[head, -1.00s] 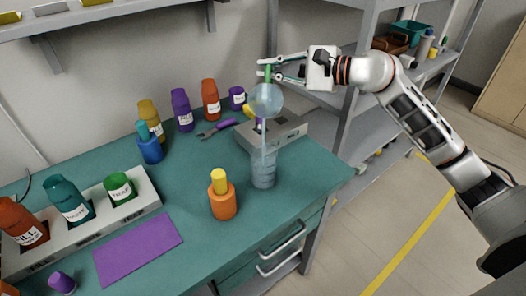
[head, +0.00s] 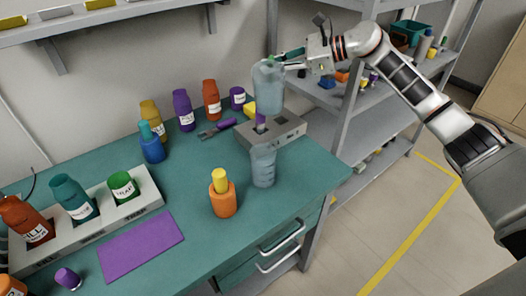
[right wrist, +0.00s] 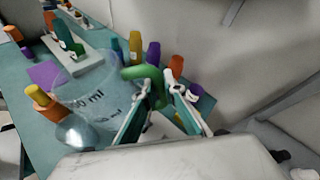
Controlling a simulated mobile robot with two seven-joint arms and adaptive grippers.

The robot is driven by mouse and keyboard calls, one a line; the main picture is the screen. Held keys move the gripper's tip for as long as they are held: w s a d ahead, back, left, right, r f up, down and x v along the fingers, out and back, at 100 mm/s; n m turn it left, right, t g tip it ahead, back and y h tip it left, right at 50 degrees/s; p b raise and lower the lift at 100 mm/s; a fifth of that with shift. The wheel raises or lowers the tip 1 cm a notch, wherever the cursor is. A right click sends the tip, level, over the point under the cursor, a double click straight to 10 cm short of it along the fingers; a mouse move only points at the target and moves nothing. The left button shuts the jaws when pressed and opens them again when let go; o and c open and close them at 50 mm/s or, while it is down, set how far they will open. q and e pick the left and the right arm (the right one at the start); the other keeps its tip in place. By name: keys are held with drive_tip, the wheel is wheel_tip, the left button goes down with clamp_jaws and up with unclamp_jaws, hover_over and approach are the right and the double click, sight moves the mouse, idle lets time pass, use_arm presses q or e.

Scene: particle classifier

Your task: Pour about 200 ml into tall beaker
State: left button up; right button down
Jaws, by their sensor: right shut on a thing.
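My right gripper (head: 288,58) is shut on the green handle of a clear jug (head: 269,90) and holds it in the air. The jug looks close to upright, with no stream leaving it. In the right wrist view, the jug (right wrist: 95,95) bears black "ml" lettering, and the fingers pinch its green handle (right wrist: 150,80). The clear tall beaker (head: 263,167) stands upright on the teal bench, below the jug and apart from it. Its lower part looks bluish; the exact level cannot be read. My left gripper is not in view.
A grey device (head: 285,131) with a purple piece stands just behind the tall beaker. An orange bottle with a yellow cap (head: 223,198) stands left of it. Several coloured bottles line the back. A grey rack (head: 147,188) and purple mat (head: 140,246) lie left.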

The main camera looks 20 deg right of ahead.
drive_tip(key=shift+w+d+f+m+g+b, duration=0.25)
drive_tip(key=shift+w+f+m+g+b, duration=0.25)
drive_tip(key=shift+f, duration=0.35)
drive_tip(key=shift+w+d+f+m+b, duration=0.1)
drive_tip(key=shift+w+f+m+b, duration=0.05)
drive_tip(key=shift+w+m+b, duration=0.15)
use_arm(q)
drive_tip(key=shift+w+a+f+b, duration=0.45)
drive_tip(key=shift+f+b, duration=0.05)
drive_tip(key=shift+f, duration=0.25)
use_arm(e)
drive_tip(key=shift+w+d+m+g+y, duration=0.15)
drive_tip(key=shift+w+m+g+y, duration=0.15)
drive_tip(key=shift+m+g+y, duration=0.15)
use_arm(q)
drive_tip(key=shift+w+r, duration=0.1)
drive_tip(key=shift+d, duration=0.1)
